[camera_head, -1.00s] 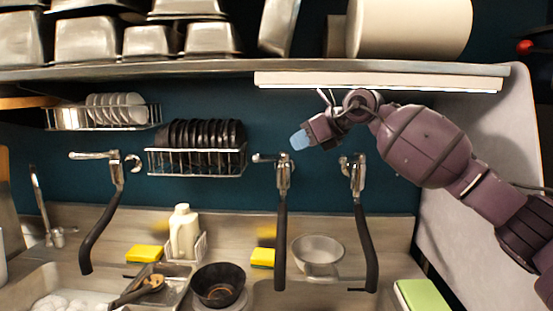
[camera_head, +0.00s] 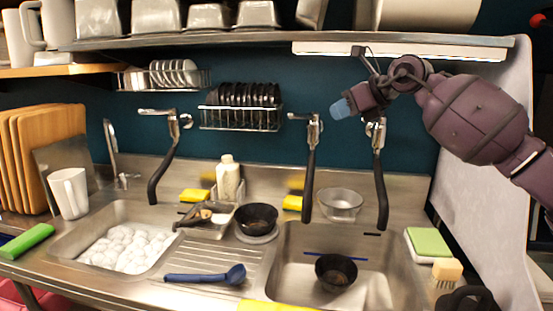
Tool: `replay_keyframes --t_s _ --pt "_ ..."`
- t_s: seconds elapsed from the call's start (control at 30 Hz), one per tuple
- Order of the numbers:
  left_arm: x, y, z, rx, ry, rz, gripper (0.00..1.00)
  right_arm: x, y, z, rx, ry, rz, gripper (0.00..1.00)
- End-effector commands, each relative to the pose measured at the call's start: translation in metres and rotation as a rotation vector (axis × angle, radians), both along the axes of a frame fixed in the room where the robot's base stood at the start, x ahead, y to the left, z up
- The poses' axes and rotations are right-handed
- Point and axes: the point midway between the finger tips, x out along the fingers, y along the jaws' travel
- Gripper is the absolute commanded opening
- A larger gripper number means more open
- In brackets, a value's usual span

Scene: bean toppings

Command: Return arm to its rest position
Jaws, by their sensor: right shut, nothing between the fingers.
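My right arm comes in from the right, raised in front of the back wall. My right gripper (camera_head: 341,108) has pale blue fingertips, is shut and empty, and points left. It hangs in the air above the right-hand faucets, below the lit shelf edge, apart from anything it could hold. My left gripper is not in view.
A sink (camera_head: 292,282) holding a black bowl (camera_head: 335,272) lies below. A left basin (camera_head: 75,240) holds white foam-like lumps. A blue ladle (camera_head: 207,275) lies on the drainboard. Hanging black-hosed faucets (camera_head: 311,165) and the overhead shelf (camera_head: 200,38) bound the arm's space.

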Motion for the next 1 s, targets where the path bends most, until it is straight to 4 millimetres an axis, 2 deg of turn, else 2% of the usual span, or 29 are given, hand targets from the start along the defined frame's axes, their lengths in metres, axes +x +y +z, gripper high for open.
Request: replay_keyframes --t_s 0.03,0.37,0.57,0.77,1.0 --pt "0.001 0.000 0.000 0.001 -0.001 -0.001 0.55 -0.003 0.008 -0.012 0.044 0.013 0.019 0.00" --pt "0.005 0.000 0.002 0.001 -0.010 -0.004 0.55 -0.032 0.053 -0.062 0.422 0.080 0.099 0.00" --pt "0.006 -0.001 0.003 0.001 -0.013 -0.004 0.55 -0.061 0.068 -0.094 0.798 0.167 0.085 0.00" --pt "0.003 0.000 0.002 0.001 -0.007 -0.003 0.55 -0.085 0.055 -0.123 1.208 0.279 -0.033 0.00" --pt "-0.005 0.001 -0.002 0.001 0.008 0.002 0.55 -0.111 0.010 -0.171 1.669 0.419 -0.307 0.00"
